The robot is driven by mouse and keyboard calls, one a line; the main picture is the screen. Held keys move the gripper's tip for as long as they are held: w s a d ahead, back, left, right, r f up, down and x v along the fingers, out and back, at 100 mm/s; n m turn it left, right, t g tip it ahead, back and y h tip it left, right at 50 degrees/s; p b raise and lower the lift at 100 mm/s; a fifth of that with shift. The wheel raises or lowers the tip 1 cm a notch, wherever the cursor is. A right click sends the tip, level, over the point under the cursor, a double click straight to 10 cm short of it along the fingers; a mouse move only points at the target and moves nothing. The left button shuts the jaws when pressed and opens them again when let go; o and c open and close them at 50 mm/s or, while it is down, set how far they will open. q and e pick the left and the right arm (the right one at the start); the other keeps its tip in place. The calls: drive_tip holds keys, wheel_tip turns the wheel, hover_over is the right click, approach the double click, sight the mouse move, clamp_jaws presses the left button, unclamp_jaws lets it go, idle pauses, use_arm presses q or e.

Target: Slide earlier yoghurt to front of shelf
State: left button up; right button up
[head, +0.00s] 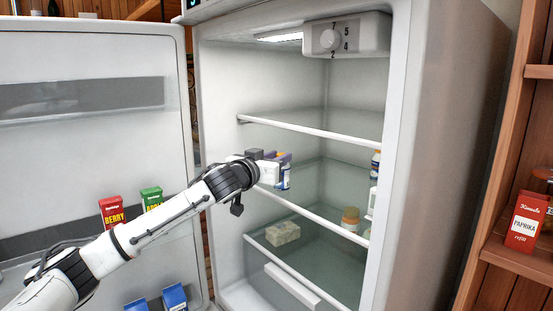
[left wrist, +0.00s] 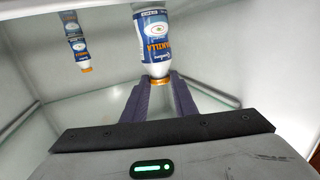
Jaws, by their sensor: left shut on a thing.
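A yoghurt bottle with a blue and white label reading "VANILLA" and an orange cap (left wrist: 155,40) shows in the left wrist view, its cap end between my fingers. My left gripper (left wrist: 160,95) is shut on it. In the head view my left gripper (head: 273,160) reaches into the open fridge near the middle shelf, and a bit of the bottle (head: 285,183) shows below it, mostly hidden. A second, smaller-looking bottle shape with a like label (left wrist: 75,42) shows to the left in the wrist view; I cannot tell whether it is a reflection. My right gripper is not in view.
The fridge's upper shelf edge (head: 310,129) and middle shelf edge (head: 320,216) run near my gripper. A jar (head: 350,219) and white bottles (head: 374,190) stand to the right. A pale block (head: 283,234) lies lower. The open door (head: 90,130) holds cartons (head: 113,212).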

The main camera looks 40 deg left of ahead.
use_arm(q)
drive_tip(key=o, duration=1.2)
drive_tip(key=shift+s+d+f, duration=0.1)
drive_tip(key=shift+s, duration=0.25)
drive_tip(key=shift+b+v, duration=3.35)
drive_tip(key=shift+v, duration=1.4)
